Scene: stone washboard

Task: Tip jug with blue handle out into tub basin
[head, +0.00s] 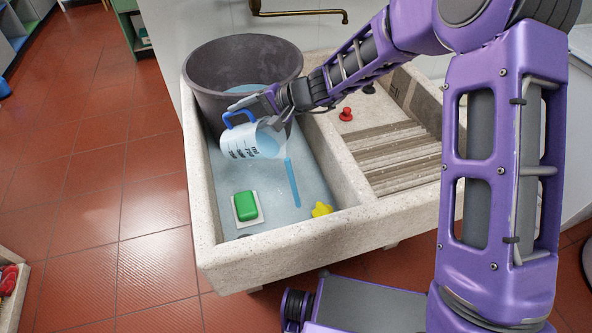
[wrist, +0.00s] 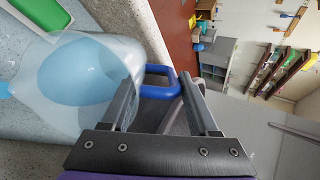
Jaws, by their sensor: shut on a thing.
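The clear measuring jug (head: 262,146) with dark markings hangs tilted over the left basin of the stone tub. Its blue handle (head: 228,118) points up and left. Pale blue liquid shows inside, and a blue stream (head: 293,182) falls from its right side into the tub basin (head: 285,212). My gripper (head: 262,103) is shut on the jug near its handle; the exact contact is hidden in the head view. In the wrist view the jug (wrist: 60,80) lies left of the fingers, with its blue handle (wrist: 158,91) between them.
A dark grey bucket (head: 205,75) holding blue liquid stands in the basin's back. A ribbed washboard (head: 395,160), red knob (head: 346,114) and brass tap (head: 300,13) are nearby.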

